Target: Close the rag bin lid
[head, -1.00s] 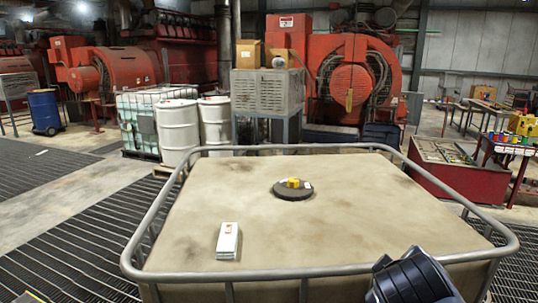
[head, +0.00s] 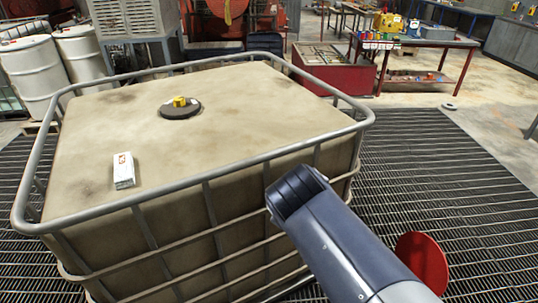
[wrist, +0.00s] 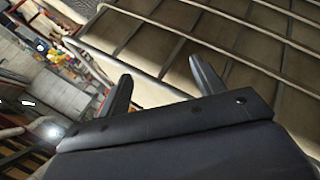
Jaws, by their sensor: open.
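A red round disc (head: 422,262) shows low on the right in the head view, partly behind my arm. It may be the rag bin lid, seen tilted up, but I cannot tell for sure. No bin body is clear below it. My gripper (wrist: 160,66) shows in the wrist view with its two fingers apart and nothing between them. It faces the bars of a caged tank. In the head view my arm reaches in from the lower right, and the gripper is hidden.
A large beige tank (head: 230,125) in a metal cage fills the left and middle. A white box (head: 124,171) and a dark cap (head: 180,110) are on top. Dark floor grating (head: 450,180) lies open to the right. A red workbench (head: 430,45) stands behind.

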